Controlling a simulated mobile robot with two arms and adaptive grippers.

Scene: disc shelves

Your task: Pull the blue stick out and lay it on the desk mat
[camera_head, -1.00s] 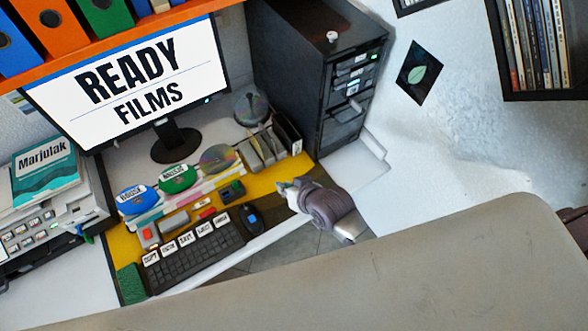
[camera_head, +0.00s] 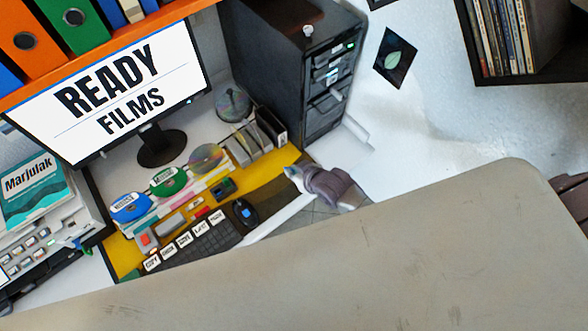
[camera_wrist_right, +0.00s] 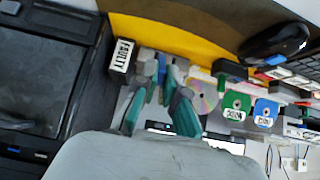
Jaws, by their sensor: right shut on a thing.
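My left gripper is not in view.
A black computer tower (camera_head: 280,60) stands behind my right gripper. A mouse (camera_head: 244,212), keyboard (camera_head: 205,243), disc holders (camera_head: 168,182) and a box marked FAULTY (camera_wrist_right: 122,57) crowd the mat. Bare yellow shows near its right end.

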